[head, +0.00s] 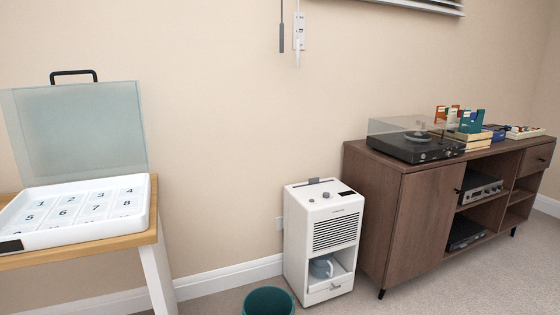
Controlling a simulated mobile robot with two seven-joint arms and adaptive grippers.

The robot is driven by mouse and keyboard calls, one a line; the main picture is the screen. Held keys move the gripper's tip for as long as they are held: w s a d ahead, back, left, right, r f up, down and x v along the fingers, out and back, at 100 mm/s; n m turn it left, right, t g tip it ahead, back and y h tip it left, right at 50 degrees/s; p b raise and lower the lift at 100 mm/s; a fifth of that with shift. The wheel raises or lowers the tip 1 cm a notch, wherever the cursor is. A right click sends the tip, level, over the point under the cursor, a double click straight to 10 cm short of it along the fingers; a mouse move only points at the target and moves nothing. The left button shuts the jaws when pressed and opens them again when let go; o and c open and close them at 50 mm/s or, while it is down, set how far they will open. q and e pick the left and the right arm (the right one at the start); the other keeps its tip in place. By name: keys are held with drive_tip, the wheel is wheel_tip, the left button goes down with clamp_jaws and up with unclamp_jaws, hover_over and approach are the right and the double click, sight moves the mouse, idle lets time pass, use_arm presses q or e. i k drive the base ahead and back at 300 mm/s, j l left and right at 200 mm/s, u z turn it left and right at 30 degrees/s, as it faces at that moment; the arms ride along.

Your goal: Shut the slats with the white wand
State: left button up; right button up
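The lower edge of a slatted blind (430,6) shows at the top right; most of it is cut off by the frame. A thin white wand (298,58) hangs down at the top centre, in front of a white wall plate (301,32). A dark grey wand or pull (282,38) hangs on a thin line just left of it. The tops of both hang out of view. Whether the slats are tilted open or shut cannot be told. Neither of my grippers is in view.
Below the wands stand a white appliance (298,250) and a teal bin (268,302). A brown cabinet (415,220) with a turntable (415,146) stands right. A wooden table (90,256) with a white numbered tray (100,232) and raised clear lid (80,125) stands left.

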sight(298, 40)
drive_tip(key=i+l+u, duration=0.1)
drive_tip(key=i+l, duration=1.2)
